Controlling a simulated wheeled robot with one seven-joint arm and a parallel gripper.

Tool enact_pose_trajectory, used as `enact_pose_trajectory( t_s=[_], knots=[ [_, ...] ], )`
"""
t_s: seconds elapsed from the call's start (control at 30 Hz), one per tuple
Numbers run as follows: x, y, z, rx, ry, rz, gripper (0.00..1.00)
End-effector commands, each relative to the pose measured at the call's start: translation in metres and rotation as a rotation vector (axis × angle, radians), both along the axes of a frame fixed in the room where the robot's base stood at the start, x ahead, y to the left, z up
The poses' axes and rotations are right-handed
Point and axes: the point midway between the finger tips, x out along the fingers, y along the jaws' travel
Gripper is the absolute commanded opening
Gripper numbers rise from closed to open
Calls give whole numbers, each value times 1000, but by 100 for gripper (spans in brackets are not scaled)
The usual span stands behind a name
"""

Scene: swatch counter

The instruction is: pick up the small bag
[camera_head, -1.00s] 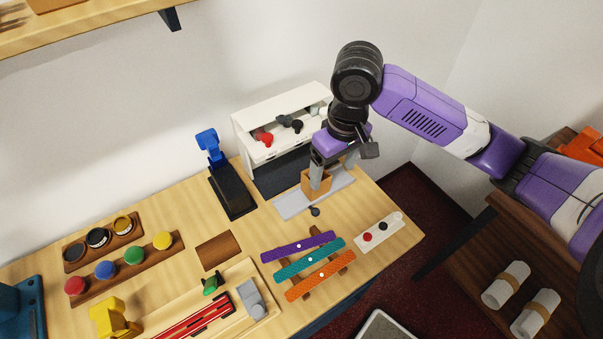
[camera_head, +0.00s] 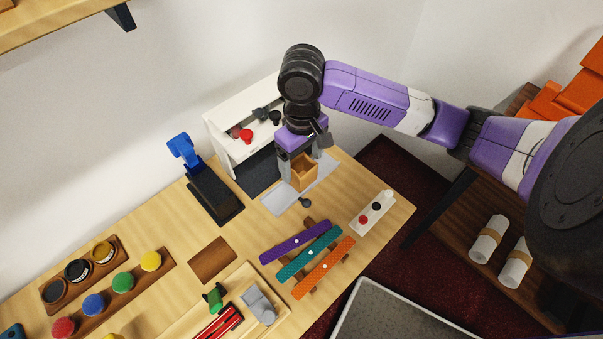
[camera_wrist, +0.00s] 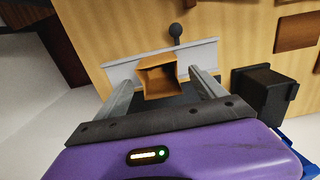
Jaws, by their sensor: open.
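The small bag (camera_head: 303,172) is an orange-brown, open-topped box shape on a light grey plate (camera_head: 277,203) near the back right of the counter. In the wrist view the bag (camera_wrist: 158,78) lies between the two grey fingers, its open mouth showing. My gripper (camera_wrist: 158,88) is open around it, with a finger on either side. In the head view my gripper (camera_head: 301,166) reaches down over the bag from above. I cannot tell whether the fingers touch the bag.
A white cabinet (camera_head: 225,125) stands behind my gripper. A black stand with a blue top (camera_head: 184,150) is to the left. Purple, teal and orange strips (camera_head: 310,250) and a white block with buttons (camera_head: 371,213) lie in front. A small dark knob (camera_head: 305,203) is at the plate's front edge.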

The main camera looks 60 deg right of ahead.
Motion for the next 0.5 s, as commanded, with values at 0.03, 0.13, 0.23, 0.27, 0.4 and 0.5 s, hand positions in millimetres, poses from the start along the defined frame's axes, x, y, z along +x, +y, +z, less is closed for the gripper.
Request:
enact_pose_trajectory(
  t_s=[0.03, 0.13, 0.23, 0.27, 0.4, 0.5],
  knots=[
    [-1, 0, -8, 1, 2, -1, 80],
    [0, 1, -16, 1, 1, 0, 80],
    [0, 1, -16, 1, 0, 1, 80],
    [0, 1, -16, 1, 0, 1, 80],
    [0, 1, -16, 0, 0, 1, 66],
    [0, 1, -16, 0, 0, 1, 47]
  ],
)
